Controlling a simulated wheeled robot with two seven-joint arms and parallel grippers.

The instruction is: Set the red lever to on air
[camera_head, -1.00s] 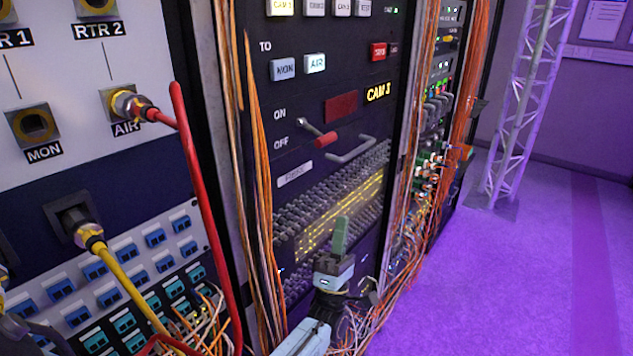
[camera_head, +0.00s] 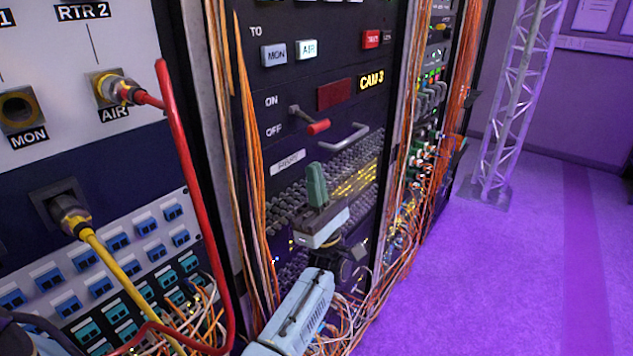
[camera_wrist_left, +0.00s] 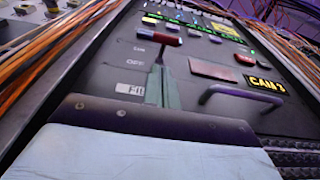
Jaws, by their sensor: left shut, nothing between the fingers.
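The red lever (camera_head: 317,127) sits on the dark rack panel beside the ON and OFF labels. Its metal shaft slopes down to the right and its red grip lies nearer OFF in height. My left gripper (camera_head: 316,181) is shut and empty, its green fingers pointing up just below the lever, apart from it in the head view. In the left wrist view the lever's red grip (camera_wrist_left: 173,25) shows just beyond the fingertips (camera_wrist_left: 161,72); the fingers hide part of the shaft there. My right gripper is not in view.
A grey bar handle (camera_head: 344,138) sticks out right of the lever. Orange cables (camera_head: 258,170) hang on the panel's left side, and a red cable (camera_head: 192,165) loops farther left. A lit AIR button (camera_head: 307,49) is above.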

